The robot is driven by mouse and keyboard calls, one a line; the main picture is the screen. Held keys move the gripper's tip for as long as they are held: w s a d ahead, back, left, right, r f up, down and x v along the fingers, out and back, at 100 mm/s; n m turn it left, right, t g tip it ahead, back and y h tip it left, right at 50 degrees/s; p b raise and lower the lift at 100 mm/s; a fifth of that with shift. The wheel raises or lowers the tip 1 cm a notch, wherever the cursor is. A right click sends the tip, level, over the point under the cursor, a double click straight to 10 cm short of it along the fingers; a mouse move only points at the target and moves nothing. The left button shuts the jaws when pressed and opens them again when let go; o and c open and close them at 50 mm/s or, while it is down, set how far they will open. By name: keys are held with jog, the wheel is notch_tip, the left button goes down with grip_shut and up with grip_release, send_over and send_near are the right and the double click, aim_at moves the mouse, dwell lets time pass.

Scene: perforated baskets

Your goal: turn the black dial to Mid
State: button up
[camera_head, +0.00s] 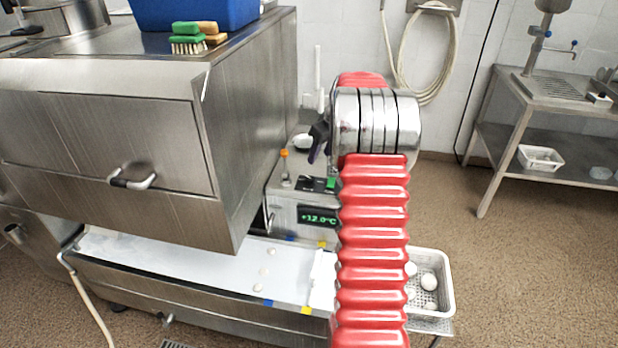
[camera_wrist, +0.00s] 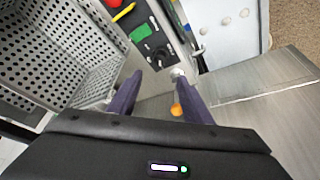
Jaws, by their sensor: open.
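The black dial (camera_wrist: 160,54) is on a dark panel beside a green rectangular switch (camera_wrist: 142,33) in the wrist view. Its markings and pointer are too small to read. My gripper (camera_wrist: 158,75) has two purple fingers, spread apart and empty, with their tips just short of the dial, one on each side of it in the picture. In the head view the control box with its dark panel (camera_head: 311,184) and green switch (camera_head: 331,183) stands left of my red arm. A dark finger of my gripper (camera_head: 318,143) shows above it.
An orange-tipped item (camera_wrist: 177,110) shows by the right finger; it stands on the box in the head view (camera_head: 284,156). Perforated metal (camera_wrist: 62,45) fills the wrist view's left. A steel cabinet (camera_head: 245,130) stands left of the box. A white basket (camera_head: 447,290) holds pale round items.

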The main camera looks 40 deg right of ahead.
aim_at(310, 178)
dwell(0.3)
jog(key=x, duration=1.4)
jog(key=shift+s, duration=0.1)
jog(key=shift+r, duration=0.1)
jog(key=shift+c, duration=0.6)
